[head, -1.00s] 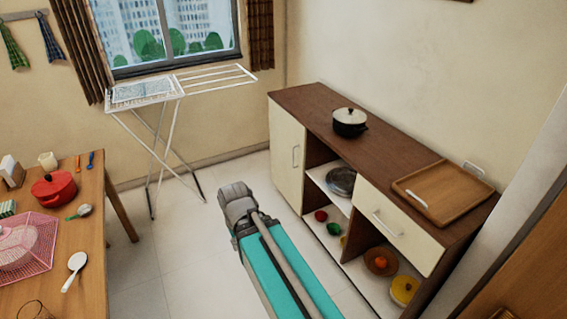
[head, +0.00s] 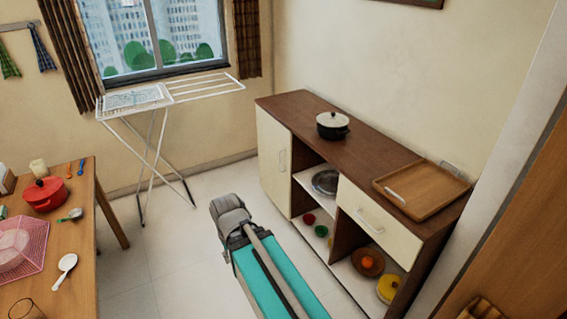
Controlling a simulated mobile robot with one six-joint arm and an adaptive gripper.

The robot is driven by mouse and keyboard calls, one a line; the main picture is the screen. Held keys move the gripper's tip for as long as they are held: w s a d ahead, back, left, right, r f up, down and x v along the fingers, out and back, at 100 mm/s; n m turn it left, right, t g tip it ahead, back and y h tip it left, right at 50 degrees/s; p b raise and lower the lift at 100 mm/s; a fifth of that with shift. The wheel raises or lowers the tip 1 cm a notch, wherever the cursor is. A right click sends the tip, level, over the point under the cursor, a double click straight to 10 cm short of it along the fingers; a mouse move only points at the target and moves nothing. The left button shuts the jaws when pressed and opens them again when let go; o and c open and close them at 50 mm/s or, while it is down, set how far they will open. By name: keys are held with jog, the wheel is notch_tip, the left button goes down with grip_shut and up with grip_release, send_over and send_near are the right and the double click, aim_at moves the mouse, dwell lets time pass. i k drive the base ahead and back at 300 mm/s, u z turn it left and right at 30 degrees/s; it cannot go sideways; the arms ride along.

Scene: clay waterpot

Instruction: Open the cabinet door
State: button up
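The cabinet (head: 400,150) has a dark brown top and stands along the right wall. Its cream door (head: 273,155) is at the left end of the front and looks closed. A pale upright handle (head: 282,160) is on the door's right side. A cream drawer (head: 375,222) with its own handle is at the right end and also looks closed. My teal arm with a grey joint reaches up from the bottom middle, in front of the cabinet and apart from the door. My gripper does not show.
A black pot (head: 332,126) and a wooden tray (head: 421,188) stand on the cabinet. Its open shelves hold dishes. A white drying rack (head: 137,103) stands under the window. A wooden table (head: 86,217) is at the left. Floor (head: 165,235) between table and cabinet is clear.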

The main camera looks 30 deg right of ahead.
aim_at(274, 140)
jog(key=k, duration=1.1)
jog(key=z, duration=0.5)
jog(key=i, duration=0.85)
jog(key=z, duration=0.4)
jog(key=i, duration=1.65)
jog(key=u, duration=0.85)
